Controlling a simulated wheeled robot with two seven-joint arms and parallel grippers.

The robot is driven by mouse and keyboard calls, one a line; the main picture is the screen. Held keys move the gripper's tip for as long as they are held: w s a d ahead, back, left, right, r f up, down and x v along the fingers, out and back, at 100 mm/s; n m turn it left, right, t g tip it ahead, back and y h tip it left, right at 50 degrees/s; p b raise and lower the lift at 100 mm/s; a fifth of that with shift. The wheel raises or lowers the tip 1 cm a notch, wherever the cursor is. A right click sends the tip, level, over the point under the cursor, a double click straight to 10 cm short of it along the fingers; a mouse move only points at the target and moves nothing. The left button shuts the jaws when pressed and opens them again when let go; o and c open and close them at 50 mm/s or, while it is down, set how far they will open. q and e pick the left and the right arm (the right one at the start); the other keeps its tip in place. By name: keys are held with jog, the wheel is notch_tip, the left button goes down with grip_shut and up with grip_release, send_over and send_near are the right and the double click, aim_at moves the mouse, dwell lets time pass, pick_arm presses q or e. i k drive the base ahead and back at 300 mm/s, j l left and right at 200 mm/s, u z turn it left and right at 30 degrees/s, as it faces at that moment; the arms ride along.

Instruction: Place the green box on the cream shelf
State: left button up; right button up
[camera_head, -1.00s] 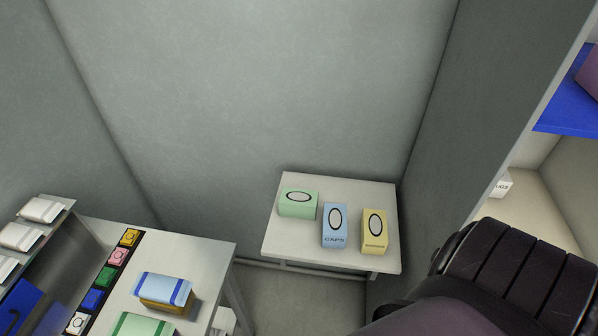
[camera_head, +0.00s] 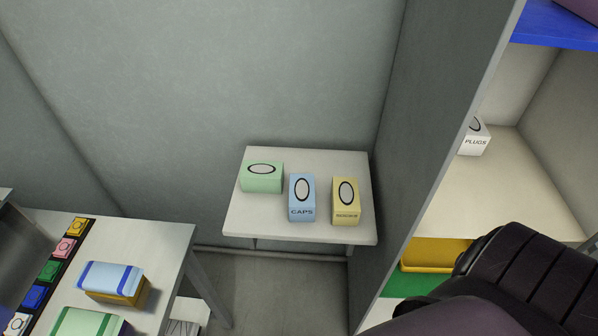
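The green box (camera_head: 262,177) lies on a small white table (camera_head: 300,236) against the grey wall, at the left of that table's top. The cream shelf (camera_head: 490,200) is in the shelving unit at the right, behind a grey side panel. A white box marked PLUGS (camera_head: 474,138) stands on it near the panel. A dark part of my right arm covers the lower right of the view. Neither of my grippers shows, and nothing is seen touching the green box.
A blue CAPS box (camera_head: 302,198) and a yellow box (camera_head: 346,201) stand beside the green box. A blue shelf (camera_head: 560,25) is above the cream one. A worktable (camera_head: 165,245) with wrapped packs and coloured buttons is at the left. The grey panel (camera_head: 425,150) separates the small table from the shelves.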

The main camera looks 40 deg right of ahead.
aim_at(488, 199)
jog(key=l+z, duration=0.2)
jog(key=z, duration=0.15)
jog(key=l+z, duration=0.2)
jog(key=z, duration=0.15)
jog(key=l+z, duration=0.3)
jog(key=k+j, duration=0.05)
jog(key=j, duration=0.05)
